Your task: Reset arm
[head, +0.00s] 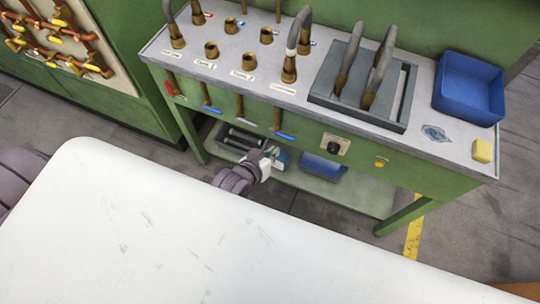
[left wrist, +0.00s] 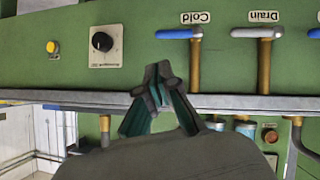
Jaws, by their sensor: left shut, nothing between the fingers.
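My left gripper (head: 279,158) is in front of the green workbench (head: 440,186), below its front panel and close to the lower shelf. Its teal-and-dark fingers show closed together in the left wrist view (left wrist: 154,88), with nothing between them. My grey-purple left arm is partly hidden behind the large white surface in the foreground. My right gripper is not in view. The left wrist view shows the front panel upside down, with a black knob (left wrist: 102,41), a yellow button (left wrist: 52,47) and levers above the fingertips.
Levers with red and blue handles (head: 285,136) hang along the bench front. On top stand brass fittings with hoses, a grey rack (head: 325,92), a blue bin (head: 468,88) and a yellow block (head: 482,151). The shelf holds a dark tray and a blue bin (head: 323,168).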

